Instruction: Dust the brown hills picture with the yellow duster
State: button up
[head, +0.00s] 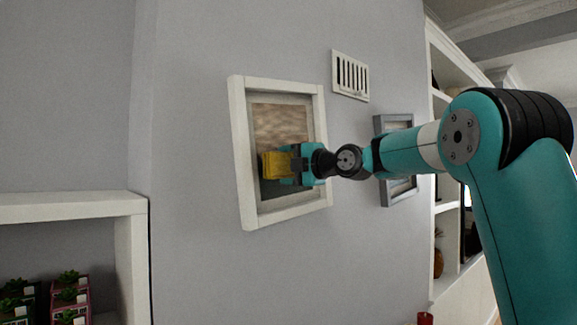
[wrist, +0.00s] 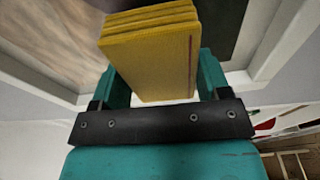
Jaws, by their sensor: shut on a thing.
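The brown hills picture (head: 281,122) hangs on the grey wall in a wide white frame, with a brown upper part and a dark lower part. My gripper (head: 285,165) is in front of its lower left part, shut on the yellow duster (head: 272,165). In the wrist view the yellow duster (wrist: 150,50) sits between the teal fingers (wrist: 160,82), with the picture close behind it. I cannot tell whether the duster touches the picture. The duster and gripper hide part of the picture.
A white wall vent (head: 350,76) is above and right of the picture. A second, grey-framed picture (head: 401,190) hangs to the right, partly behind my arm. A white shelf (head: 70,207) with potted plants (head: 70,290) stands at the lower left. White shelving (head: 447,255) is at the right.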

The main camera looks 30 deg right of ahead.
jog(key=shift+x, duration=0.9)
jog(key=shift+d, duration=0.15)
jog(key=shift+w+d+r, duration=0.1)
jog(key=shift+w+d, duration=0.1)
jog(key=shift+d, duration=0.8)
jog(key=shift+w+d+r, duration=0.15)
jog(key=shift+d, duration=0.8)
jog(key=shift+f, duration=0.1)
jog(key=shift+w+b, duration=0.1)
jog(key=shift+b, duration=0.2)
